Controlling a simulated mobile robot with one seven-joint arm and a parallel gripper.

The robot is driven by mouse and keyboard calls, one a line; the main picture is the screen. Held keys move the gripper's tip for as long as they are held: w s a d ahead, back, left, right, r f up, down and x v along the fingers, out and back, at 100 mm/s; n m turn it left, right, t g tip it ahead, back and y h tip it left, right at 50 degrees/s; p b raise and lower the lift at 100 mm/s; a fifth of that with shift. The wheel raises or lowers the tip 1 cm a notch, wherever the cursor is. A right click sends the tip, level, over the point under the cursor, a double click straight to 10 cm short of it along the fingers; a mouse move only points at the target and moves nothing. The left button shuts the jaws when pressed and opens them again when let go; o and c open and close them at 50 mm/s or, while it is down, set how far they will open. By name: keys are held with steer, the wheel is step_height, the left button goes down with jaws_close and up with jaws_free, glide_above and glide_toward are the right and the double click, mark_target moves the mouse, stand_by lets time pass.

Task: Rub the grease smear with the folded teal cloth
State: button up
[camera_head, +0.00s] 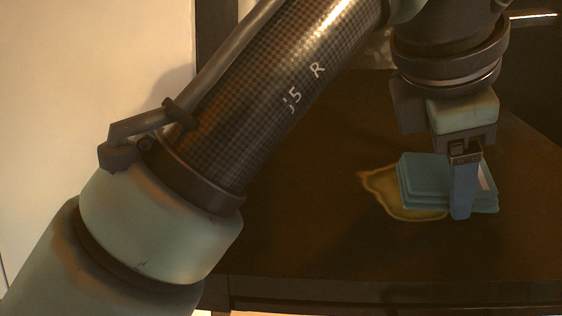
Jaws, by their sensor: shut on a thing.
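The folded teal cloth (425,183) is a layered square pad at the right of the head view. My gripper (464,200) points down and is shut on the cloth, with a blue finger in front of its near side. The yellow-brown grease smear (381,187) lies on the dark table top. It shows to the left of the cloth and below its near edge. The cloth overlaps part of the smear in the picture and hides the rest. I cannot tell whether the cloth's underside touches the table.
The dark brown table (310,235) has bare room left of the smear and along its front edge. My arm crosses the left and middle of the view and hides part of the table. A pale wall (95,80) stands at the left.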

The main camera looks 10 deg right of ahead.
mark_target(365, 189)
steer(key=shift+s+d, duration=0.25)
steer(key=shift+d, duration=0.35)
steer(key=shift+w+a, duration=0.15)
